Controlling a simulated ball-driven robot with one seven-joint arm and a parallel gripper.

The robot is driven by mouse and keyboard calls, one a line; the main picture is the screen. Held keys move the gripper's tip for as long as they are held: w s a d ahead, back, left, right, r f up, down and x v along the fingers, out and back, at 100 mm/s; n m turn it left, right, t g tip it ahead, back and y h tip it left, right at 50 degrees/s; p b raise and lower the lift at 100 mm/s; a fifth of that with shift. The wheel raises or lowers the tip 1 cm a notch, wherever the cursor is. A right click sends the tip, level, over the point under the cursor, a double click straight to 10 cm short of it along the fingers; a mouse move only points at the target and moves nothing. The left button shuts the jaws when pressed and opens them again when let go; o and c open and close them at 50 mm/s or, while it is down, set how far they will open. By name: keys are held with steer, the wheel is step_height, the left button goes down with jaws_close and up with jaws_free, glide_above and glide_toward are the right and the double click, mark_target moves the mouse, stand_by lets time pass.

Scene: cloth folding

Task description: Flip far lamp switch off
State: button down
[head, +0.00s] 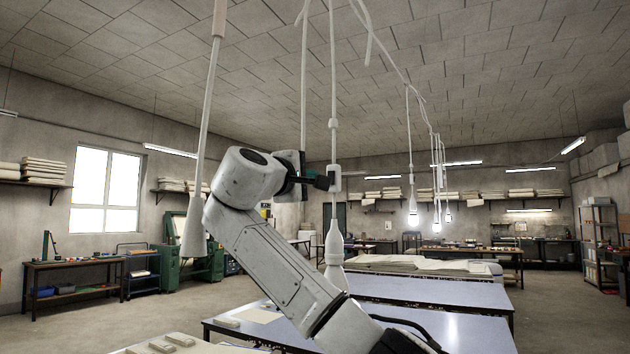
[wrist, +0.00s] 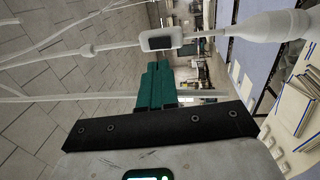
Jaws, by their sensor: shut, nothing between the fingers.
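A white lamp cord hangs in the middle of the head view with a small inline switch (head: 334,178) on it and a white lamp socket (head: 334,243) below. My gripper (head: 323,182) is beside this switch, its fingertips pointing right at it. In the wrist view, which is turned sideways, the switch (wrist: 160,39) shows a dark rocker face just beyond my shut green fingers (wrist: 156,68). Whether they touch it I cannot tell. The socket (wrist: 262,28) lies to the right there. My arm partly hides the lamp's lower end, and I see no clear glow from it.
Another white lamp (head: 193,235) hangs nearer on the left. Lit bulbs (head: 413,219) hang farther back. Blue-topped tables (head: 430,290) stand below, and a green machine (head: 205,262) stands left. Other cords (head: 303,90) hang close to my arm.

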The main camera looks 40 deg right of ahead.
steer(key=b+v, duration=0.2)
steer(key=v, duration=0.6)
stand_by(0.4)
